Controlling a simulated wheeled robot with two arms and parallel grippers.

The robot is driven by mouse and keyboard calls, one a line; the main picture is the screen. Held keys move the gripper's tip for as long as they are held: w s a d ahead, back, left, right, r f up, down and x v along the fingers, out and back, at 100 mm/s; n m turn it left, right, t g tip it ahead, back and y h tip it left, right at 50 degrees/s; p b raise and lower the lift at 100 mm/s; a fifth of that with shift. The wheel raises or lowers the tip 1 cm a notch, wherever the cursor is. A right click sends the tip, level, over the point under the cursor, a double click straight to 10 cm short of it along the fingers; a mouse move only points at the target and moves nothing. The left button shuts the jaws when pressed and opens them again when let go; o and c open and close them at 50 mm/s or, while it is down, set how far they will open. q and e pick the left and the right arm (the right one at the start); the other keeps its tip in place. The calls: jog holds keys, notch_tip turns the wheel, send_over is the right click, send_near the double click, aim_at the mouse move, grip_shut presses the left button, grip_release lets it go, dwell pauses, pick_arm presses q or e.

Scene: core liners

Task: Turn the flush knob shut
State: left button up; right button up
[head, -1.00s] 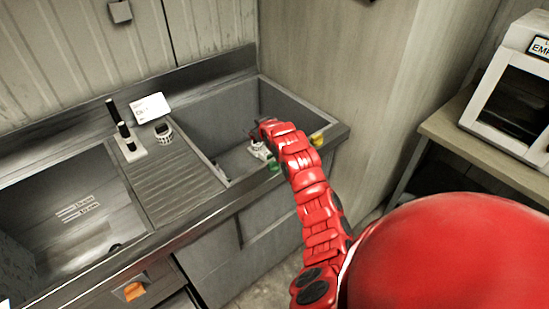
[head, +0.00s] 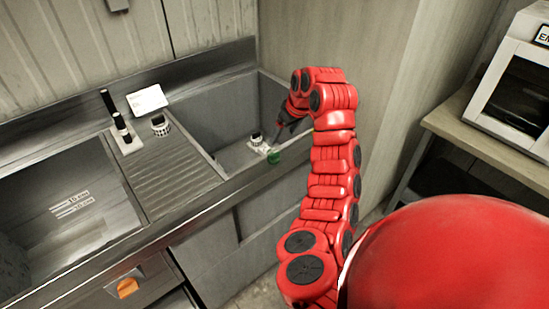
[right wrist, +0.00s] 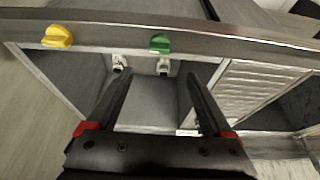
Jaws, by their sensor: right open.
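A green knob (head: 273,157) sits on the front rim of the right-hand basin. In the right wrist view, the green knob (right wrist: 160,43) and a yellow knob (right wrist: 57,37) stand apart on the rim. The yellow knob is hidden in the head view. The pictures do not show which is the flush knob. My right gripper (head: 276,136) hangs over the basin, partly hidden by its own wrist. In the right wrist view its fingers (right wrist: 160,78) are spread and empty, below the green knob in the picture and apart from it. My left gripper is out of view.
White fittings (right wrist: 120,62) lie inside the right-hand basin (head: 232,110). An orange knob (head: 128,288) is on the front below the left basin. A white machine (head: 515,90) stands right.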

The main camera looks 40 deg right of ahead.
aim_at(274, 153)
jog(key=p+x, duration=0.2)
jog(key=x, duration=1)
jog(key=shift+w+p, duration=0.1)
jog(key=shift+p, duration=0.25)
grip_shut()
